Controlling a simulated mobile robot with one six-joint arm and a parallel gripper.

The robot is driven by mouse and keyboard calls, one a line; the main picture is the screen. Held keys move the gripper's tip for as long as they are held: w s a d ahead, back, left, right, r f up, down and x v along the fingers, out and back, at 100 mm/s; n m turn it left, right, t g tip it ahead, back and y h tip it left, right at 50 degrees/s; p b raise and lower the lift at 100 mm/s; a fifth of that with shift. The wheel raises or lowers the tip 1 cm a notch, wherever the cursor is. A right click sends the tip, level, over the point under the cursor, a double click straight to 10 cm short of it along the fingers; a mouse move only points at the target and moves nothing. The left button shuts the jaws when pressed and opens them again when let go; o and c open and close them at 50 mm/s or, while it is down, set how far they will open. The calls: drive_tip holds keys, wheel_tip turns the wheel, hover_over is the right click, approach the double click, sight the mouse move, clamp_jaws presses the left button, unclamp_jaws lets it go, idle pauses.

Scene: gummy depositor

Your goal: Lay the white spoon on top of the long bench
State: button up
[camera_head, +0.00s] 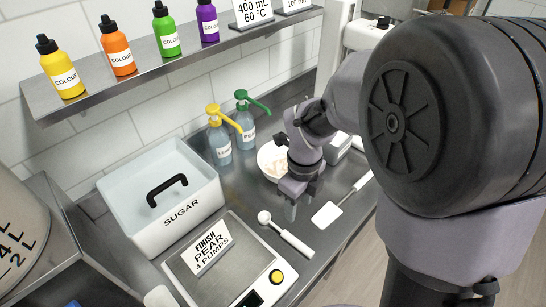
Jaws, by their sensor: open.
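The white spoon (287,233) lies on the steel top of the long bench (243,192), its round bowl toward the back left and its handle toward the front right. It lies just right of the scale. My gripper (298,194) is open above the bench, beyond the spoon and apart from it. Nothing shows between its fingers, though the fingertips are small and dark in this view.
A white bowl (271,158) stands behind my gripper and is partly hidden. A white spatula (341,202) lies to the right. The scale (235,272) carries a sign (211,248). The sugar bin (160,195) and pump bottles (220,140) stand at left and back.

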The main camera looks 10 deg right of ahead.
drive_tip(key=b, duration=0.3)
hover_over(293, 239)
wheel_tip(293, 239, down, 11)
drive_tip(key=shift+d+f, duration=0.1)
drive_tip(key=shift+f, duration=0.05)
wheel_tip(293, 239, down, 6)
drive_tip(key=shift+r+b, duration=0.1)
drive_tip(key=shift+b, duration=1.05)
clamp_jaws()
